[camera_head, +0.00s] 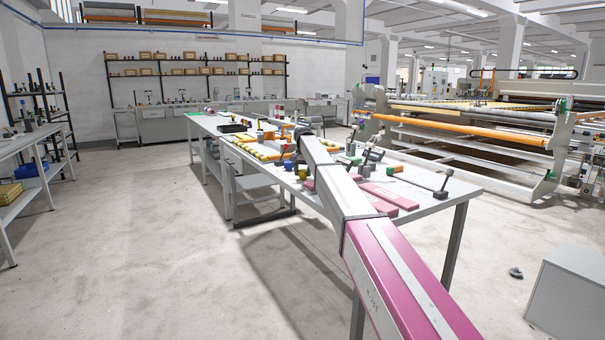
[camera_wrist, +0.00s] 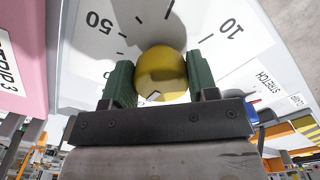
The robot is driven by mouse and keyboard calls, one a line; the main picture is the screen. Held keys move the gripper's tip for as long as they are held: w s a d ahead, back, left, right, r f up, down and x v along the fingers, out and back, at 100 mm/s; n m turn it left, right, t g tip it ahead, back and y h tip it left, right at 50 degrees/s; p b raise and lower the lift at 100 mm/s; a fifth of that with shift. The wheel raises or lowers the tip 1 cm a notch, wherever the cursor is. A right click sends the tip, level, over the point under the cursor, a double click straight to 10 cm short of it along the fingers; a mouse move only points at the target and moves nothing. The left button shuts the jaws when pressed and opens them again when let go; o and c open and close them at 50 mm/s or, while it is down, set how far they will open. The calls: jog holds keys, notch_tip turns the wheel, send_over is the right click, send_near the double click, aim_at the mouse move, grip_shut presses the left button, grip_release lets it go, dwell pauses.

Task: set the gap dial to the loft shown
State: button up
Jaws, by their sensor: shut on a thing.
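The gap dial shows in the wrist view as a round yellow knob (camera_wrist: 160,72) on a white dial plate (camera_wrist: 75,85). The plate has black tick marks and the numbers 50 and 10 in view. My gripper (camera_wrist: 160,80) has green finger pads, one on each side of the knob, and is shut on it. A small pale mark shows on the knob near its lower edge. The rest of the scale is cut off or hidden by the fingers. In the head view my arm covers the gripper and dial. I cannot make out any loft reading.
A pink block labelled STRIP 3 (camera_wrist: 20,55) stands left of the dial in the wrist view. A STRETCH label (camera_wrist: 265,83) is at the right. The long workbench (camera_head: 455,195) carries pink strips (camera_head: 385,196), a black lever (camera_head: 443,183) and many small items. The floor to the left is open.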

jog(key=n, duration=0.4)
jog(key=shift+d+n, duration=0.1)
jog(key=shift+n, duration=0.2)
jog(key=n, duration=0.4)
jog(key=shift+d+n, duration=0.1)
jog(key=shift+n, duration=0.2)
jog(key=n, duration=0.4)
jog(key=shift+w+d, duration=0.1)
jog(key=shift+w, duration=0.05)
jog(key=shift+w+n, duration=0.1)
jog(key=shift+n, duration=2)
jog(key=o, duration=0.9)
jog(key=shift+r, duration=0.1)
